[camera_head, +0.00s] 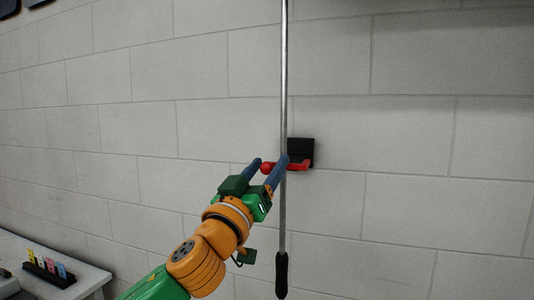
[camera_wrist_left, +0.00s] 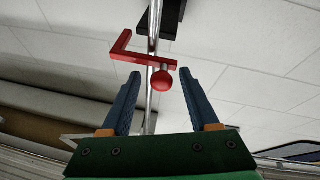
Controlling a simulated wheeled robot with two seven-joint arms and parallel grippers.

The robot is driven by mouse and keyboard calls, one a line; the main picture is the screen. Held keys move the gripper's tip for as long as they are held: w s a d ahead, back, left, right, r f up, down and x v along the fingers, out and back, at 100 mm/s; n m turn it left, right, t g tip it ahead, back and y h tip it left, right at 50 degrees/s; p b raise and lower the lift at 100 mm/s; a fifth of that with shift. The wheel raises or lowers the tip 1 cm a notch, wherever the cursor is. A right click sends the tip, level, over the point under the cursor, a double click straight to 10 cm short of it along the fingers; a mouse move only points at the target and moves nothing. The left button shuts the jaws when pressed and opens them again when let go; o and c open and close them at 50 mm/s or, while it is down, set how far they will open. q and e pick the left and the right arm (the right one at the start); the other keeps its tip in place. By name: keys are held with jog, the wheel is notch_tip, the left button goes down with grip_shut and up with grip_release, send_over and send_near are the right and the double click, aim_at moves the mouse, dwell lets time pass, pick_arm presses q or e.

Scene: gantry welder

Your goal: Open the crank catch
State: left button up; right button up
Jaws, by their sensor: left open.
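The crank catch is a red bent arm (camera_head: 300,166) with a red ball knob (camera_head: 267,168), on a black bracket (camera_head: 301,150) at the wall. In the left wrist view the red arm (camera_wrist_left: 143,55) crosses the metal rod and the knob (camera_wrist_left: 162,81) points toward me. My left gripper (camera_head: 269,160) is open, its two blue fingers reaching up to the catch. In the left wrist view the knob lies between the fingertips (camera_wrist_left: 160,73), with a visible gap to each finger. One finger partly hides the red arm in the head view. My right gripper is not in view.
A thin upright metal rod (camera_head: 283,80) runs down past the catch and ends in a black grip (camera_head: 281,275). Behind is a pale block wall (camera_head: 420,130). A white table (camera_head: 90,275) with a black rack of coloured tabs (camera_head: 48,271) stands at lower left.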

pick_arm(q)
jog(key=shift+w+d+f, duration=0.1)
jog(key=shift+w, duration=0.1)
jog(key=c, duration=0.9)
grip_shut()
jog(key=shift+w+f, duration=0.1)
jog(key=shift+f, duration=0.15)
